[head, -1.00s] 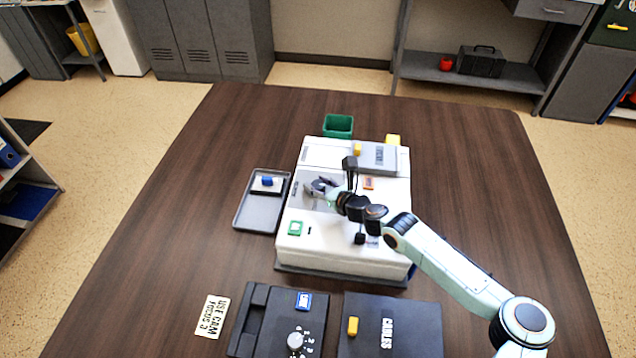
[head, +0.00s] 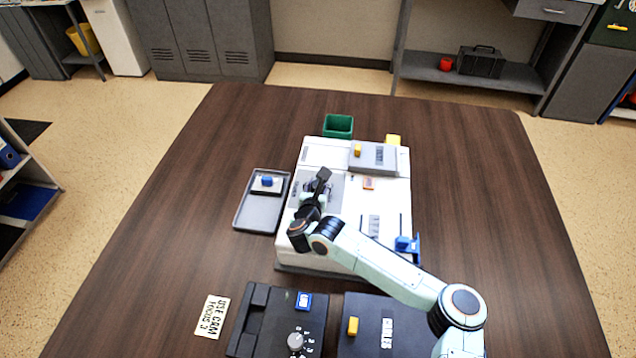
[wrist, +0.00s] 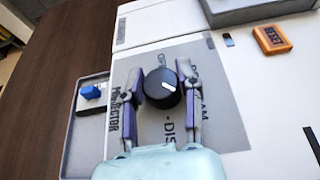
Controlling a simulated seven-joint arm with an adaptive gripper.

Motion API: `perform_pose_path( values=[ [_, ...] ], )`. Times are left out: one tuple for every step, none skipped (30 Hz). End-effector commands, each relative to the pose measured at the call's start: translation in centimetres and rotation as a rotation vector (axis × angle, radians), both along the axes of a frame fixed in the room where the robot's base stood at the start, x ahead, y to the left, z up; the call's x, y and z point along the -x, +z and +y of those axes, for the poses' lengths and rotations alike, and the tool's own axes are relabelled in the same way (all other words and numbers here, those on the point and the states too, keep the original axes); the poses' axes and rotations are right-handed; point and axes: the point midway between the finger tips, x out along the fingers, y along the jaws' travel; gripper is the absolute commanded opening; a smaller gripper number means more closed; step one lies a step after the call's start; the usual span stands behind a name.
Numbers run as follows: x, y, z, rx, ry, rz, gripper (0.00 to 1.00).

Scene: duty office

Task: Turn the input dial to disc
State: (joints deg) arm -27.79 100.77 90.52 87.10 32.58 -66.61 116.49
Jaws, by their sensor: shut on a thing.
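The input dial (wrist: 162,88) is a round black knob with a white pointer line, on a grey panel (wrist: 215,120) of the white console. Its pointer slants toward the lower right in the wrist view. Printed around it are PROJECTOR at left, a word ending in AM at right, DISC partly hidden below, and a partly hidden word above. My gripper (wrist: 162,80) has one finger on each side of the knob and is shut on it. In the head view my gripper (head: 317,188) covers most of the dial.
A grey tray (head: 250,217) with a blue-topped item stands left of the console (head: 345,220). A green bin (head: 338,126) is behind. An orange button (wrist: 272,39) lies beyond the panel. A blue lever (head: 405,243) is at right. Black boxes and a sign (head: 212,317) lie in front.

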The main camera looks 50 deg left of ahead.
Motion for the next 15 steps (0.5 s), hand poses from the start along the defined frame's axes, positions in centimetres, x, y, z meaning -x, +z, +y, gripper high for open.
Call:
perform_pose_path(
  values=[
    [0.29, -0.33, 0.09, 0.004, -0.04, 0.008, 0.0],
    [0.33, -0.36, 0.1, 0.004, -0.068, 0.008, 0.0],
    [0.34, -0.37, 0.11, 0.004, -0.106, 0.009, 0.0],
    [0.29, -0.37, 0.08, 0.005, -0.135, 0.008, 0.0],
    [0.34, -0.37, 0.1, 0.006, -0.163, 0.007, 0.0],
    [0.3, -0.36, 0.08, 0.005, -0.202, 0.006, 0.0],
    [0.25, -0.34, 0.07, 0.006, -0.23, 0.006, 0.0],
    [0.31, -0.35, 0.08, 0.006, -0.256, 0.004, 0.0],
    [0.26, -0.31, 0.07, 0.006, -0.294, 0.004, 0.0],
    [0.24, -0.31, 0.07, 0.006, -0.32, 0.002, 0.0],
    [0.26, -0.27, 0.08, 0.005, -0.346, 0.002, 0.0],
    [0.21, -0.25, 0.05, 0.006, -0.381, 0.002, 0.0],
    [0.21, -0.24, 0.07, 0.006, -0.405, 0.002, 0.0],
    [0.19, -0.23, 0.05, 0.006, -0.429, 0.0, 0.0],
    [0.16, -0.23, 0.04, 0.006, -0.459, 0.0, 0.0]
  ],
)
